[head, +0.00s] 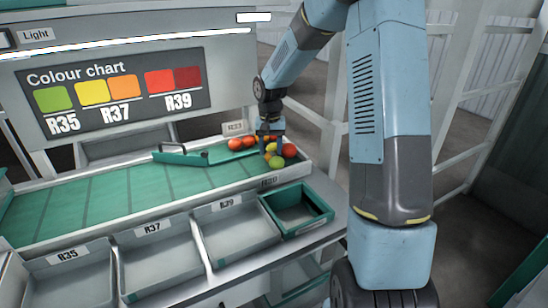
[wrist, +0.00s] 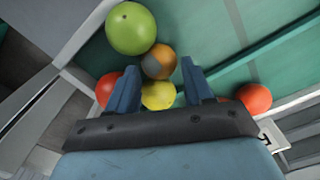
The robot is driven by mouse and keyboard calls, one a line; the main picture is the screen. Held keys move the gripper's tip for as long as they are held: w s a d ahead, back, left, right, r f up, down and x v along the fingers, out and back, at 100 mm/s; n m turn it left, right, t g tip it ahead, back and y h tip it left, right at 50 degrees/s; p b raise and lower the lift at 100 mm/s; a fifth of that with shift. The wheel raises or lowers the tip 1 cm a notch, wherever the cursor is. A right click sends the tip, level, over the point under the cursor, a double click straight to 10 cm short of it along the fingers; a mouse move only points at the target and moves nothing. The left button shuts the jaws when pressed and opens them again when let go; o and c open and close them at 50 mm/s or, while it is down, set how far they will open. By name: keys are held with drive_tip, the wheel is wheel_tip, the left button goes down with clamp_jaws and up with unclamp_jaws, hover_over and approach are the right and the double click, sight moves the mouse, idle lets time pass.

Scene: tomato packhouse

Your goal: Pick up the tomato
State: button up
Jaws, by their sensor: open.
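Several tomatoes lie in a cluster at the right end of the green sorting belt (head: 130,196). In the wrist view a large green tomato (wrist: 131,28) is at the top. Below it is an orange tomato with a grey patch (wrist: 159,62), then a yellow tomato (wrist: 158,96). A red tomato (wrist: 105,88) is partly behind the left finger, and another red tomato (wrist: 254,97) is at the right. My gripper (wrist: 160,76) is open above the cluster. The yellow one shows between the fingers, and the orange one lies around the fingertips. I cannot tell whether the fingers touch any tomato.
A green diverter bar (head: 190,159) crosses the belt left of the cluster. Grey trays labelled R35 (head: 70,272), R37 (head: 155,262) and R39 (head: 236,233) stand in front, with a dark green crate (head: 325,213) at their right. A raised edge borders the belt. The belt's left stretch is clear.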

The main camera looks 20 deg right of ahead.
drive_tip(key=shift+f, duration=1.3)
drive_tip(key=shift+c, duration=0.2)
drive_tip(key=c, duration=0.4)
drive_tip(key=shift+o, duration=0.2)
drive_tip(key=shift+r, duration=0.5)
wheel_tip(320, 180, up, 3)
drive_tip(key=shift+s+f, duration=0.1)
drive_tip(key=shift+f, duration=0.05)
drive_tip(key=s+a+r, duration=0.6)
drive_tip(key=s+r, duration=0.3)
drive_tip(key=s, duration=0.3)
drive_tip(key=shift+s+r, duration=0.2)
